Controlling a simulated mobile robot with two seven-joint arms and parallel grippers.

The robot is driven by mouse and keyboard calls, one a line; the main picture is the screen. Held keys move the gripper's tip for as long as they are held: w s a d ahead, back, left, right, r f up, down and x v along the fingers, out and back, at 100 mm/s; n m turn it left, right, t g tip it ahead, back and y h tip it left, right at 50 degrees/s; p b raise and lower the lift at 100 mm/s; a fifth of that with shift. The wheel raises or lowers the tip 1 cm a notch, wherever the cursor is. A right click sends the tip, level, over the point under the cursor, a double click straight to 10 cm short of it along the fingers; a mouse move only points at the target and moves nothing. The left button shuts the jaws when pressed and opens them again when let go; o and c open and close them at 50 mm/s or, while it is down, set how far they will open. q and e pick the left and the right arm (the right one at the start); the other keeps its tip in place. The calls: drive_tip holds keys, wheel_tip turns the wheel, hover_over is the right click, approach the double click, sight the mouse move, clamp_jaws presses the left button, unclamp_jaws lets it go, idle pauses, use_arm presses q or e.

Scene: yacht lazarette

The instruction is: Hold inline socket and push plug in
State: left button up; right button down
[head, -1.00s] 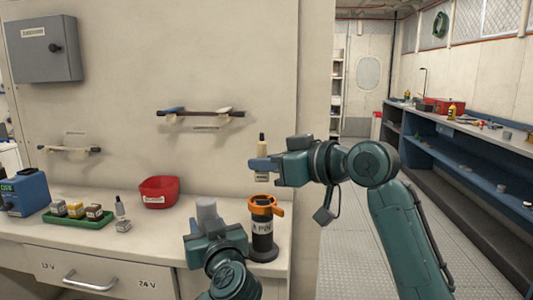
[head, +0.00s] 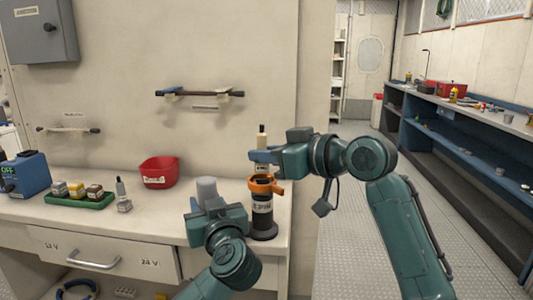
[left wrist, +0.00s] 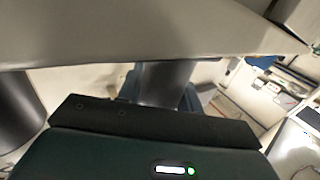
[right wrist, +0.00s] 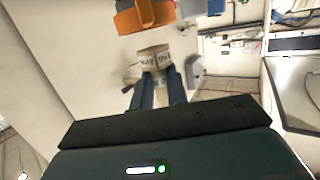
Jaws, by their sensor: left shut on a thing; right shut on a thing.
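My right gripper (head: 262,157) is shut on a beige plug-like piece (head: 262,139) with a dark tip on top, held upright. Its labelled end and the blue fingers show in the right wrist view (right wrist: 154,58). Directly below is a black, white-labelled cylinder (head: 262,222) with an orange collar (head: 263,186), upright on the counter. The piece's lower end is at or just above the collar; contact cannot be told.
On the counter (head: 150,219) stand a red bin (head: 159,173), a green tray (head: 80,201) of small blocks, a small bottle-like item (head: 123,196) and a blue box (head: 25,176). A wall with a rail (head: 200,94) stands behind. The corridor is to the right.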

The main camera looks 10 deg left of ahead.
drive_tip(key=shift+f, duration=0.15)
idle(0.3)
drive_tip(key=shift+f, duration=0.25)
drive_tip(key=shift+f, duration=0.55)
idle(1.3)
drive_tip(key=shift+f, duration=0.15)
drive_tip(key=shift+r, duration=0.45)
idle(2.9)
drive_tip(key=shift+f, duration=0.45)
idle(0.7)
